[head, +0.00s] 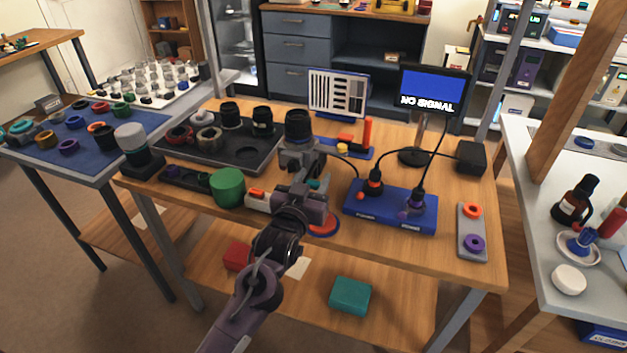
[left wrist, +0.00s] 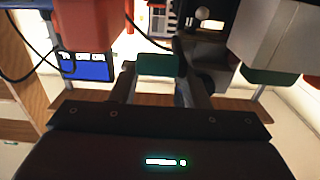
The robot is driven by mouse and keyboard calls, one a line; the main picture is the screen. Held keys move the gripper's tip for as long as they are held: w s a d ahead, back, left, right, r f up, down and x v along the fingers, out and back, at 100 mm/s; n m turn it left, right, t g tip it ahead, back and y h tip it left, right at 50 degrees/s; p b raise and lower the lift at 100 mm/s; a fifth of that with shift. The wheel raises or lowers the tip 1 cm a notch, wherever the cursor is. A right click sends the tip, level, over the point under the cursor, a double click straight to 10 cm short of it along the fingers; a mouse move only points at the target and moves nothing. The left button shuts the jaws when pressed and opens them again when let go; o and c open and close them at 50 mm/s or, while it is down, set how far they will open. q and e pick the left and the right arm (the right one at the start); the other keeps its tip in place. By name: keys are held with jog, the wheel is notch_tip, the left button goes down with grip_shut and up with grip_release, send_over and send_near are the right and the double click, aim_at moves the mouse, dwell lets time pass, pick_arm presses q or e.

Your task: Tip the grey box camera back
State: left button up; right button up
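The grey box camera (head: 298,158) stands at the middle of the table with its dark lens (head: 298,125) on top, facing up. My left gripper (head: 306,190) is low in front of the camera and overlaps its lower part in the head view. In the left wrist view my two fingers (left wrist: 158,82) are apart, with a dark green piece (left wrist: 158,64) showing between them. I cannot tell whether they press on it or whether it lies beyond them. Grey camera parts show past the fingertips. Contact with the camera cannot be made out. My right gripper is not in view.
A blue base (head: 390,208) with cables is right of the camera. A green cylinder (head: 228,187) and a dark parts tray (head: 220,150) are to the left. A striped chart (head: 338,92) and a monitor (head: 435,90) stand behind. A red disc (head: 323,228) lies by my left arm.

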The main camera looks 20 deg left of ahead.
pick_arm(q)
jog(key=shift+d, duration=0.2)
jog(key=c, duration=0.7)
jog(key=shift+s+f, duration=0.1)
jog(key=shift+f, duration=0.4)
jog(key=shift+d+f, duration=0.15)
jog(key=shift+f, duration=0.35)
jog(key=o, duration=1.1)
jog(key=shift+s, duration=0.1)
jog(key=shift+o, duration=0.6)
jog(key=shift+r, duration=0.25)
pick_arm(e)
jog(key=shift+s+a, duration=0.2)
pick_arm(q)
jog(key=s, duration=0.7)
jog(key=shift+s, duration=0.35)
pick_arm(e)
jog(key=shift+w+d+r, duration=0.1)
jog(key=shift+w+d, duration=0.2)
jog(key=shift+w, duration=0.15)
